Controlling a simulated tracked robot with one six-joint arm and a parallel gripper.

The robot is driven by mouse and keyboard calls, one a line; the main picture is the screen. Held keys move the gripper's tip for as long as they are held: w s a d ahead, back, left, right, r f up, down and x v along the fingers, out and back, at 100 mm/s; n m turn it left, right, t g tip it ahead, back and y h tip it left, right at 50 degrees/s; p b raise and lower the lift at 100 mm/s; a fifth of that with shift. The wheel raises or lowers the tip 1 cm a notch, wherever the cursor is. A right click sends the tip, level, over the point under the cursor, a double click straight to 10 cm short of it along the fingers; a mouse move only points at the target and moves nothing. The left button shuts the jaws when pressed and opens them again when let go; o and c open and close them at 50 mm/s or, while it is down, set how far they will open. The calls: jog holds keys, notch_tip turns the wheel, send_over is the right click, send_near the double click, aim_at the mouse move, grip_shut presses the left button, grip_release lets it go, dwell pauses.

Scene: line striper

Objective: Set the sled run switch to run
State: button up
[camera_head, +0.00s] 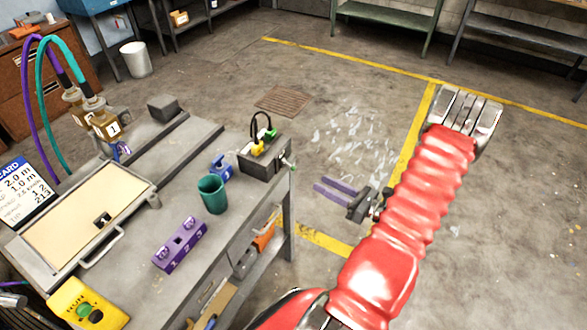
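A yellow box (88,305) with the word RUN on it lies at the near left corner of the grey bench. It carries a green round part and a dark knob. I take it for the run switch, but its setting is too small to tell. My gripper (333,191) has two purple fingers pointing left, with a narrow gap between them and nothing held. It is beyond the bench's right edge, far right of the yellow box. My red arm hides part of what is behind my gripper.
The bench (140,275) holds a purple numbered block (180,246), a teal cup (212,195), a dark box with yellow and green fittings (262,160), and a framed tray (85,215). Hoses (48,95) rise at left. The floor right of the bench is open.

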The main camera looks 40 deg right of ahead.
aim_at(293, 167)
jog(key=x, duration=1.2)
jog(key=shift+w+a, duration=0.1)
jog(key=shift+w, duration=0.25)
jog(key=c, duration=0.8)
grip_shut()
